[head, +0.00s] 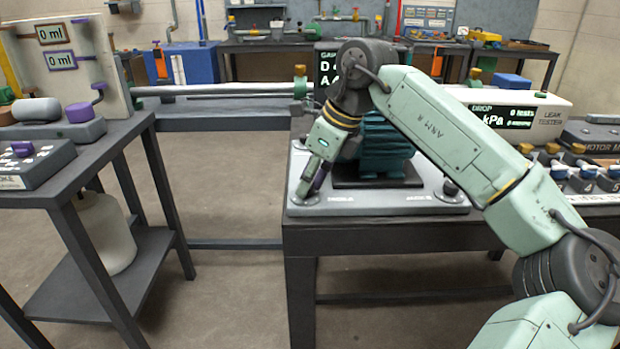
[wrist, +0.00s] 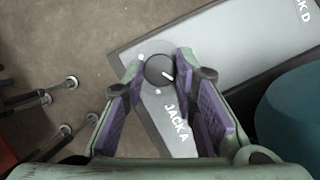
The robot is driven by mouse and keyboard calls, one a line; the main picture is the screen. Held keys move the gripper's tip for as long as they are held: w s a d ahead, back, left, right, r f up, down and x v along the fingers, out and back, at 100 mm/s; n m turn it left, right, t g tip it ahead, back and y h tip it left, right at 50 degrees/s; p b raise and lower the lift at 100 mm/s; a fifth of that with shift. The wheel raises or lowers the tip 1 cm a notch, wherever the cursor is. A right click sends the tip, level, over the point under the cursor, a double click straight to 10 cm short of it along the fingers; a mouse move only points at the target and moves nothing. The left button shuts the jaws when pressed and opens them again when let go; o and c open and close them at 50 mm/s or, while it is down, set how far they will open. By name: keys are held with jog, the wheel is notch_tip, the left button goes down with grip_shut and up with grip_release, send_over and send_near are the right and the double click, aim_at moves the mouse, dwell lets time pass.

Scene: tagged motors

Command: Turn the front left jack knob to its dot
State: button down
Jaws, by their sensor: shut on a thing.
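The front left jack knob (wrist: 158,70) is a dark round knob beside the label JACK A, near the plate's corner. A short white line on it sits toward its right side. One small white dot shows just below the knob and another pale spot at its upper left; the line points at neither. My gripper (wrist: 159,73) has its purple-padded fingers shut around the knob, one on each side. In the head view my gripper (head: 309,186) points down at the plate's front left corner and mostly hides the knob.
The grey jack plate (head: 400,205) lies on a dark table (head: 390,237) with a teal motor (head: 387,150) on it. Another jack knob (head: 451,187) stands at the plate's front right. A side bench (head: 75,165) stands left, with open floor between.

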jog(key=c, duration=1.3)
grip_release()
jog(key=shift+r, duration=0.1)
jog(key=v, duration=1.2)
